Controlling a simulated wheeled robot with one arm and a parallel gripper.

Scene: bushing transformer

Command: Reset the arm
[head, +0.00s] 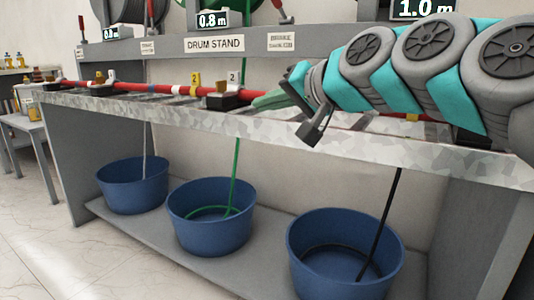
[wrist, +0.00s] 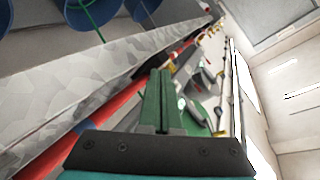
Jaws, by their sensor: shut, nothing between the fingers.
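My arm comes in from the right in the head view. My gripper (head: 262,102) is at its left end, over the front part of the drum stand's bench top (head: 300,125). In the wrist view the two green fingers of my gripper (wrist: 160,75) lie together, with nothing between them. A red bar (head: 165,89) with yellow and white number tags runs along the bench, and part of it is hidden behind my arm. The red bar also shows close beside my fingers in the wrist view (wrist: 120,100); I cannot tell whether they touch.
Three blue tubs (head: 133,187) stand on the low shelf, with white, green and black cables hanging into them. Drums and displays reading 0.8 m (head: 213,19) and 1.0 m are behind the bench. A side table (head: 30,125) stands at the left. The floor in front is clear.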

